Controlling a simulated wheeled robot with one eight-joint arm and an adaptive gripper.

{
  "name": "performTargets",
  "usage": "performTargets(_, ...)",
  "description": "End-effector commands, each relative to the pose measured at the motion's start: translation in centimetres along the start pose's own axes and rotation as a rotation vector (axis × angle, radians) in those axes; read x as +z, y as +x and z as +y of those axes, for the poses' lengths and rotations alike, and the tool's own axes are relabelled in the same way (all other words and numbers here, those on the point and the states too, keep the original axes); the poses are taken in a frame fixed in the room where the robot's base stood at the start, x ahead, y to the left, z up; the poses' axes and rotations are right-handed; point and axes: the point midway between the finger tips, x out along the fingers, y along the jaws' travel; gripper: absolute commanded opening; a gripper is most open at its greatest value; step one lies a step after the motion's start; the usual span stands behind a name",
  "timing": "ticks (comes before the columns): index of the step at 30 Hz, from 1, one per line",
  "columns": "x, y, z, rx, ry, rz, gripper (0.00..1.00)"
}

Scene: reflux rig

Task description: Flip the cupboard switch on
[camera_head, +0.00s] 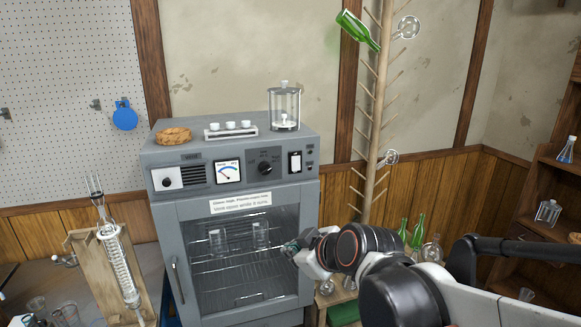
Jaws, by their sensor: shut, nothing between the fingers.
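The grey drying cupboard (150,235) stands in the middle of the view, with a control panel across its top front. The likely switch (295,161), a white rocker in a black surround, is at the right of the panel. Its exact position is too small to tell. My gripper (290,248) is shut and empty. In the picture it overlaps the right side of the cupboard's glass door, well below the switch. My arm reaches in from the lower right. I cannot tell whether the gripper touches the door.
The panel also holds a dial gauge (228,172), a black knob (265,168) and a white plate with a small knob (166,178). A glass jar (284,108) and small cups stand on top. A bottle-drying tree (376,130) rises right of the cupboard. Green bottles (418,231) stand behind my arm.

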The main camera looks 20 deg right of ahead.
Motion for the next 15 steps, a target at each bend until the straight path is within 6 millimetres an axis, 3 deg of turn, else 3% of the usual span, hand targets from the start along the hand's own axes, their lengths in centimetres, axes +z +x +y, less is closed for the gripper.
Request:
performTargets(6, -3.9, 2.4, 4.0, 0.063, -0.222, 0.109, 0.0)
performTargets(15, -6.9, 5.3, 9.4, 0.217, -0.521, 0.202, 0.0)
